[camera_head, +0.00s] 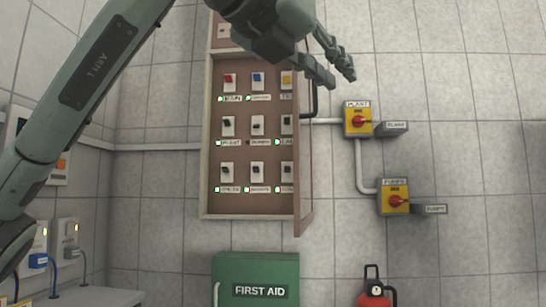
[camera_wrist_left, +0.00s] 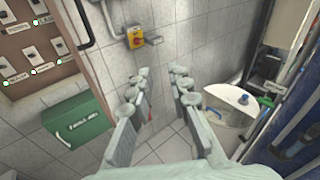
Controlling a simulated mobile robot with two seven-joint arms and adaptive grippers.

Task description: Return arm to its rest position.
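My left arm (camera_head: 85,85) reaches in from the left across the upper part of the head view. My left gripper (camera_head: 341,79) is in front of the upper right of the wall cabinet (camera_head: 205,150), with its fingers angled down to the right. In the left wrist view, the left gripper (camera_wrist_left: 162,75) has its two fingers apart, with only wall and floor seen between them. It holds nothing. It hides the cabinet's top right part in the head view. My right gripper is in neither view.
Yellow switches with red knobs, PLANT (camera_head: 358,120) and PUMPS (camera_head: 394,198), are on the wall right of the cabinet. A green first aid box (camera_head: 257,270) is below it, and a red extinguisher (camera_head: 374,298) stands lower right. A white tub (camera_wrist_left: 230,105) shows in the wrist view.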

